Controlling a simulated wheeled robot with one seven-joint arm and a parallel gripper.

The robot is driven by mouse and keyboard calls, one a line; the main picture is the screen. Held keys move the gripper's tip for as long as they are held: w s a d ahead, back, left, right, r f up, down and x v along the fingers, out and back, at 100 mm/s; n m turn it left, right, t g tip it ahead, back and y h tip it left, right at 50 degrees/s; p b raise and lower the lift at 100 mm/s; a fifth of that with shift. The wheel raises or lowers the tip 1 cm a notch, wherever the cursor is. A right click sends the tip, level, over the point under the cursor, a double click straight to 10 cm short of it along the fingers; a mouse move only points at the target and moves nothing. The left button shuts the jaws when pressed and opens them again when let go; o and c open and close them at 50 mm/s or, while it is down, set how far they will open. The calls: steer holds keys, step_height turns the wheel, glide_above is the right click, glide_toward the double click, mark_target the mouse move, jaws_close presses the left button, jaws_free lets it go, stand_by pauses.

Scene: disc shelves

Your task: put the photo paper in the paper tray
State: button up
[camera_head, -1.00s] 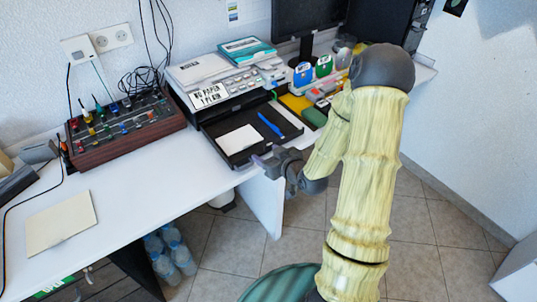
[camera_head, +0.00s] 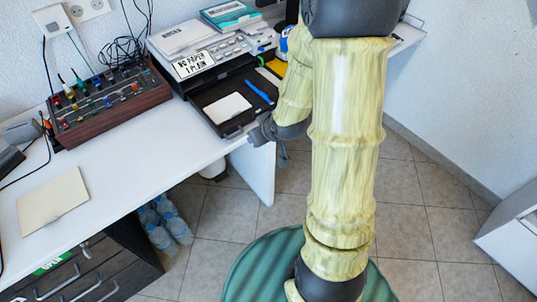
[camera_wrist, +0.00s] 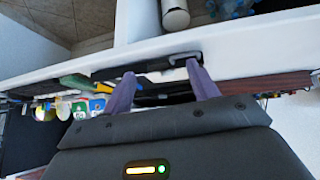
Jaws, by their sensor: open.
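The paper tray (camera_head: 205,109) is the dark pulled-out tray of the printer (camera_head: 208,58). A small white sheet (camera_head: 227,107) and a blue pen (camera_head: 259,91) lie in it. A cream sheet (camera_head: 52,200) lies flat on the left part of the desk. I cannot tell which sheet is the photo paper. My gripper (camera_head: 266,136) is near the desk's front edge, just right of the tray's front corner. In the wrist view my gripper (camera_wrist: 162,85) shows two purple fingers spread apart with nothing between them; the desk edge is beyond them.
The white desk (camera_head: 125,165) is clear between the tray and the cream sheet. Dark drawers (camera_head: 85,275) and bottles (camera_head: 165,222) are below.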

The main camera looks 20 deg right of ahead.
steer(key=s+a+r+m+g, duration=0.1)
steer(key=s+r+g, duration=0.1)
steer(key=s, duration=0.4)
steer(key=s+a+r+m+g+h, duration=0.1)
steer(key=s+a+r+g, duration=0.1)
steer(key=s+r, duration=0.2)
steer(key=s, duration=0.2)
steer(key=shift+s+m+g, duration=0.4)
